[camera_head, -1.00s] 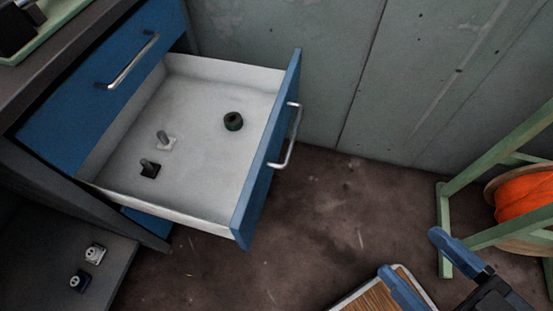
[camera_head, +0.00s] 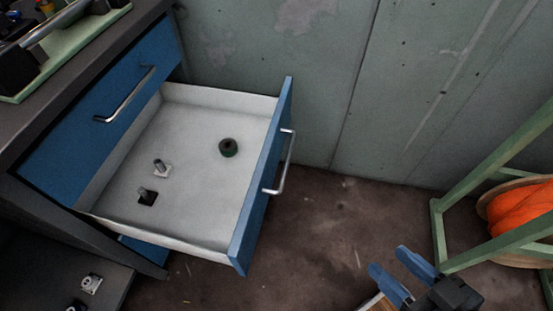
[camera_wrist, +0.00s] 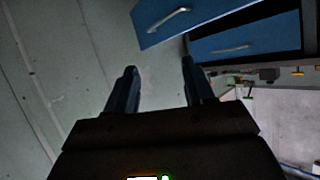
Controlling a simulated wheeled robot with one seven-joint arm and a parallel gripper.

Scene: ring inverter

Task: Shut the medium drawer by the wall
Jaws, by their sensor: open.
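The medium drawer (camera_head: 262,180) has a blue front and a white inside, and it stands pulled well out of the dark workbench, near the wall. Its silver bar handle (camera_head: 283,165) is on the outer face. Inside lie a dark green ring-like piece (camera_head: 228,148) and two small posts on square bases, one white (camera_head: 162,168) and one black (camera_head: 147,196). My gripper (camera_head: 394,272) is open and empty, to the lower right of the drawer front and apart from it. In the wrist view, my gripper's fingers (camera_wrist: 158,88) are spread, with a blue drawer front (camera_wrist: 185,18) beyond them.
A closed blue drawer (camera_head: 100,110) with a handle is above the open one. A grey-green wall (camera_head: 300,60) stands behind. A green frame with an orange spool (camera_head: 520,208) stands at right. Floor (camera_head: 310,230) is clear between drawer and frame.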

